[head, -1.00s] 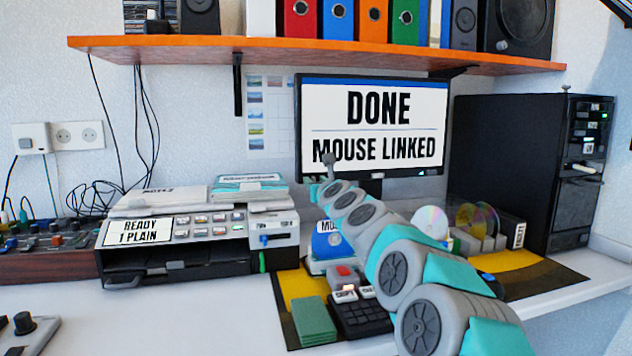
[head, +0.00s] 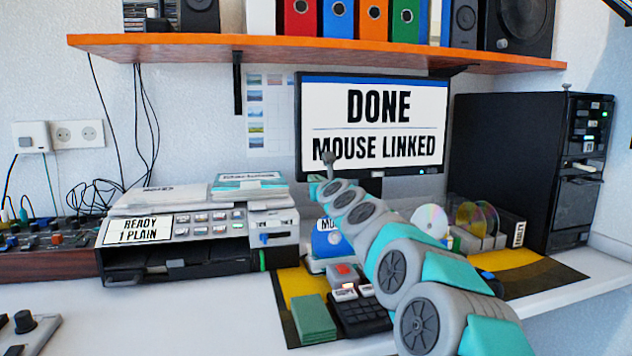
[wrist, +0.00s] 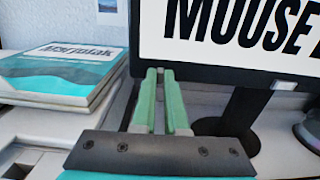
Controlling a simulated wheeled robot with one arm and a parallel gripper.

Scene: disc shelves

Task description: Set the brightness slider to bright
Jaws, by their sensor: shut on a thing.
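The monitor (head: 374,125) stands at the back and reads DONE, MOUSE LINKED. My gripper shows in the wrist view (wrist: 162,103), its two green fingers close together beside the monitor's lower left edge. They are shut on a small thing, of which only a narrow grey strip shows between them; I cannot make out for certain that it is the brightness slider. In the head view my arm reaches up to the monitor's lower left corner, and its own links largely hide the fingers. No slider marking or setting is readable.
A printer (head: 200,232) with books (head: 250,183) on top is left of my arm. A dark keypad (head: 362,316) and green pads (head: 314,318) lie in front. Discs (head: 430,221) and a black computer tower (head: 525,165) stand to the right. An orange shelf (head: 300,52) hangs above.

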